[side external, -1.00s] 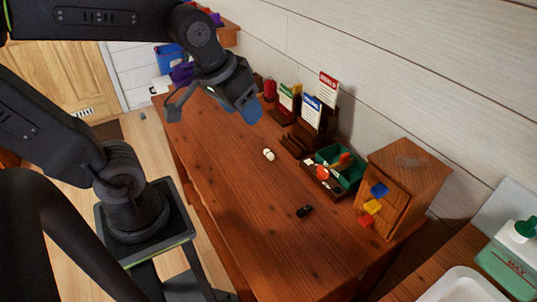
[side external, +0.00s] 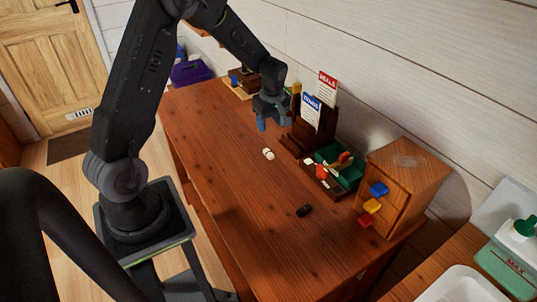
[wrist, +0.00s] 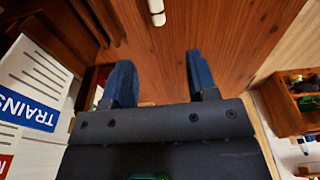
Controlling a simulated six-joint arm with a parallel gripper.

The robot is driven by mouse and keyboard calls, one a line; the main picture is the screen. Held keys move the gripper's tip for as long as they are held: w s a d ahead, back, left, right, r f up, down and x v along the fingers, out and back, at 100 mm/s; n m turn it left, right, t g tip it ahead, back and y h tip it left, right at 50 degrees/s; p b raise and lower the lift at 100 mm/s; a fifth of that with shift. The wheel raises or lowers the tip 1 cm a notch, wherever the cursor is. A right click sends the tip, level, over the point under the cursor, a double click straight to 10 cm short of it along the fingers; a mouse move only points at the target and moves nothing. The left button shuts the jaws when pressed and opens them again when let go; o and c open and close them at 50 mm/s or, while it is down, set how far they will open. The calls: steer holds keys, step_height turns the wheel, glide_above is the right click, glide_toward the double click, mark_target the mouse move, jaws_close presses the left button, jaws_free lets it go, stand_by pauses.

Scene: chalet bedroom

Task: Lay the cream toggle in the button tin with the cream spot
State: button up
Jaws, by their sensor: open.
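The cream toggle (side external: 268,153) lies on the bare middle of the wooden desk. It also shows at the top edge of the wrist view (wrist: 157,12), partly cut off. My gripper (side external: 273,119) is open and empty, above the desk and beyond the toggle, close to the card holder. In the wrist view its two blue fingers (wrist: 160,62) are spread apart with bare desk between them. A low dark container (side external: 320,180) near the wall has a cream patch (side external: 308,161) and a red patch by it; I cannot tell which tin bears the cream spot.
A dark card holder (side external: 297,142) with upright cards stands beside my gripper. A green bin (side external: 350,176) and a wooden cabinet (side external: 400,180) with coloured handles stand to the right. A small black object (side external: 304,210) lies on the desk. The desk's left and front are clear.

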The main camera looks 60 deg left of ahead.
glide_above(269, 151)
steer(key=f, duration=0.4)
steer(key=d+f, duration=0.1)
steer(key=f, duration=0.2)
steer(key=shift+s, duration=0.35)
steer(key=shift+w+a+f, duration=0.15)
steer(key=shift+a+f, duration=0.05)
steer(key=shift+f, duration=1.3)
steer(key=shift+w+a+f, duration=0.1)
steer(key=shift+a+f, duration=0.05)
steer(key=shift+f, duration=1.3)
steer(key=shift+c, duration=0.3)
jaws_close()
steer(key=shift+r, duration=0.15)
